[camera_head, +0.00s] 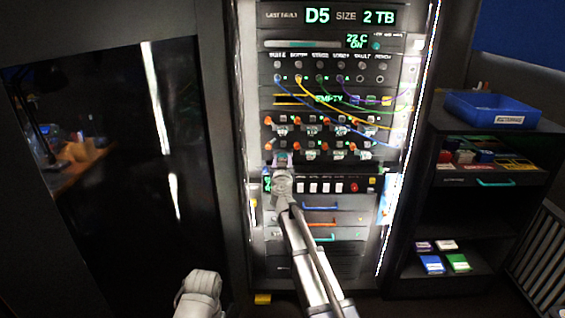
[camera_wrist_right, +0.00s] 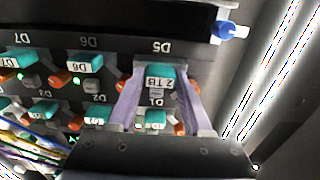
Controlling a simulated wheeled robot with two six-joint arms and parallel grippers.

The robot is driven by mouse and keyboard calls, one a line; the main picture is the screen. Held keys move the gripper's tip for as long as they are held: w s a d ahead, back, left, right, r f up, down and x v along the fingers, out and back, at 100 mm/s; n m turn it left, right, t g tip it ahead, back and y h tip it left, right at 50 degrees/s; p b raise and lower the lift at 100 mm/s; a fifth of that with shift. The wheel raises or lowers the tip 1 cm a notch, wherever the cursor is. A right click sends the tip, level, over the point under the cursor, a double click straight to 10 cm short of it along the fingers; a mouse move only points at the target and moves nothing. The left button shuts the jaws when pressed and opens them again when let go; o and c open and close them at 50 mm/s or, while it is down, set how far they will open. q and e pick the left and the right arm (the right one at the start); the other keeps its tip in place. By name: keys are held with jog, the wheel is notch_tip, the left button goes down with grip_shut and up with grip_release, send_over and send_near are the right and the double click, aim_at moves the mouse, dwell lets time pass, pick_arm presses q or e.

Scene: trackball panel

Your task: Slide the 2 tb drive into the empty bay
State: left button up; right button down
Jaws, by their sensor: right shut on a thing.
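The 2 TB drive (camera_wrist_right: 158,82) has a teal end and a pale label reading "2 TB". It is between the two fingers of my right gripper (camera_wrist_right: 160,112), which is shut on it. The drive is in front of the bay marked D5 (camera_wrist_right: 162,48) in the right wrist view; how deep it sits there I cannot tell. In the head view my right gripper (camera_head: 281,164) is at the left end of the lower drive row, and its arm hides part of the rack. The screen (camera_head: 330,16) reads "D5" and "2 TB". My left gripper does not show.
Neighbouring drives, including D6 (camera_wrist_right: 85,64) and D7 (camera_wrist_right: 22,62), sit close beside the held one. Coloured cables (camera_head: 370,108) hang across the rack (camera_head: 315,260). A blue tray (camera_head: 490,108) stands on the cabinet at right. A blue knob (camera_wrist_right: 230,30) shows near the gripper.

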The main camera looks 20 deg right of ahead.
jog(key=shift+x, duration=1.15)
jog(key=shift+c, duration=1.3)
grip_release()
jog(key=v, duration=0.8)
